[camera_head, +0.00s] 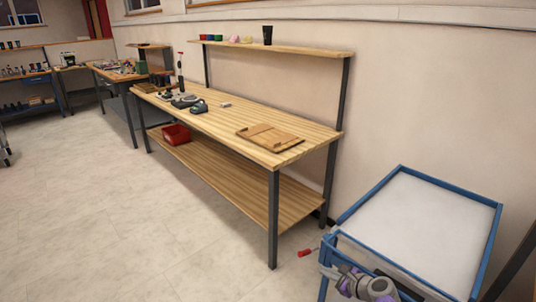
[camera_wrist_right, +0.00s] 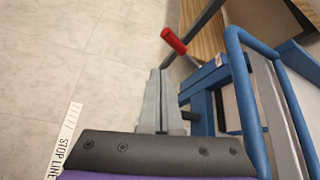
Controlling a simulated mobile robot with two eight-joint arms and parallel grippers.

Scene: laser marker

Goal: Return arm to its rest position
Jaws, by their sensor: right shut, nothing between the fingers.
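My right arm enters at the bottom right of the head view, grey and purple, beside the blue-framed cart. Its gripper (camera_head: 330,270) is partly lost against the cart's blue frame. In the right wrist view my right gripper (camera_wrist_right: 160,75) has its grey fingers together, with nothing between them. My left arm is not in view.
The blue-framed cart (camera_head: 483,203) with a white top is close to my right gripper. A wooden workbench (camera_head: 225,122) carries a wooden board (camera_head: 270,137) and several small tools. A red bin (camera_head: 176,134) sits on its lower shelf.

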